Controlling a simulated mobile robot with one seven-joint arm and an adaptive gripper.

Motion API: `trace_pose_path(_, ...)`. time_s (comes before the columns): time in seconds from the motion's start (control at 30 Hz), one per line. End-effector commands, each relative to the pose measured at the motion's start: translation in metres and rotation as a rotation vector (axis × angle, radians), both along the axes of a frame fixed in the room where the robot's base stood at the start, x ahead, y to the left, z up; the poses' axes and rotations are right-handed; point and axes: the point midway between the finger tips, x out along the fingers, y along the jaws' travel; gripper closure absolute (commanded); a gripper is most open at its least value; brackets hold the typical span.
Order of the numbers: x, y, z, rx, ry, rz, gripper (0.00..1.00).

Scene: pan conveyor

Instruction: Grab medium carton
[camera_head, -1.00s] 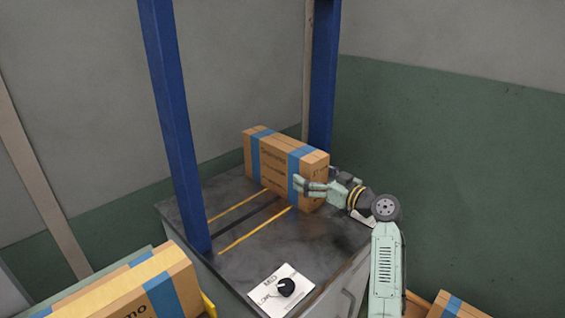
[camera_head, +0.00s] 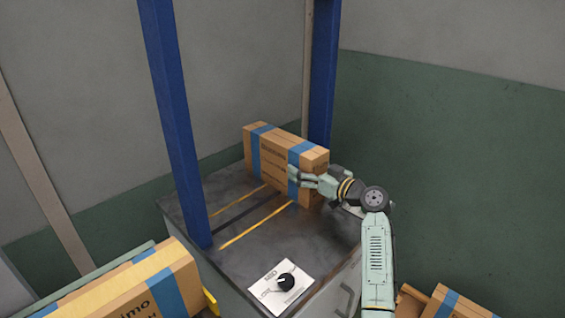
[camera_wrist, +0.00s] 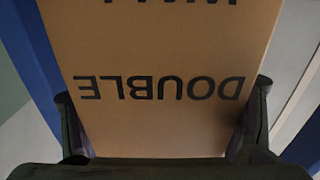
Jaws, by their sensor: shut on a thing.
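A brown carton with two blue bands (camera_head: 270,163) stands upright on its long edge on the dark worktop, between the blue posts. My gripper (camera_head: 300,178) is at its right end, with a finger along the front face; the far finger is hidden in the head view. In the wrist view my gripper (camera_wrist: 162,120) has a finger on each side of the carton (camera_wrist: 165,50), which shows the upside-down word DOUBLE. My gripper is shut on this carton. I cannot tell whether the carton is clear of the worktop.
Blue posts (camera_head: 177,130) (camera_head: 322,80) rise at left and back right. Other cartons lie at lower left (camera_head: 150,285) and lower right (camera_head: 450,303).

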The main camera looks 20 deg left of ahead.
Motion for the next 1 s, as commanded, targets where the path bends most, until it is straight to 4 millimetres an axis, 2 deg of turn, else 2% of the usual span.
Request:
trace_pose_path(0.07,0.000,0.000,0.000,0.000,0.000,0.001,0.51)
trace_pose_path(0.5,-0.001,0.001,0.000,0.000,0.000,0.002,0.80)
trace_pose_path(0.83,0.000,0.000,0.005,0.004,-0.004,0.001,0.80)
trace_pose_path(1.0,0.000,0.000,0.016,0.005,-0.007,0.001,0.81)
